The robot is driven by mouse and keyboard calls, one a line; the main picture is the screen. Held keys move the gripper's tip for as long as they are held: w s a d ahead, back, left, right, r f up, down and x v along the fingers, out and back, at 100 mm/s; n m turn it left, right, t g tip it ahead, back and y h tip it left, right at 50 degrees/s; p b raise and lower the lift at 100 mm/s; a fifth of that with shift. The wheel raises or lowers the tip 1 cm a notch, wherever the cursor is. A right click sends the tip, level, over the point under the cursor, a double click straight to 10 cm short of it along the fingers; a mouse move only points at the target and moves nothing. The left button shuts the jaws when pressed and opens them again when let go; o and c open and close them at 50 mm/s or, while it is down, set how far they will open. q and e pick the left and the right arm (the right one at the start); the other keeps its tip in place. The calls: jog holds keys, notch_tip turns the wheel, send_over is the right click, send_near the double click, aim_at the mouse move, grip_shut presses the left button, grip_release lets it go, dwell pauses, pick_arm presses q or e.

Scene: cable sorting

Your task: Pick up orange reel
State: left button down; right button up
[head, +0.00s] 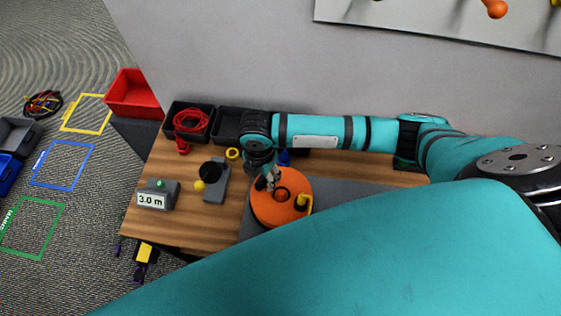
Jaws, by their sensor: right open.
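The orange reel (266,209) lies flat on a grey mat at the front of the wooden bench. It is a round disc with a dark hub ring and a yellow knob on its right side. My right gripper (267,183) points down over the back left part of the reel, at or just above its top face. The gripper is open with nothing between its fingers. Whether a finger touches the reel cannot be told. My left gripper is not in view.
A display box reading 3.0 m (152,201) and a grey device with a black disc (214,185) stand left of the reel. Black bins, one with a red cable (191,121), line the back near the wall. A red bin (134,92) stands at the bench's far left.

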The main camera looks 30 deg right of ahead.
jog(key=shift+f, duration=0.6)
grip_shut()
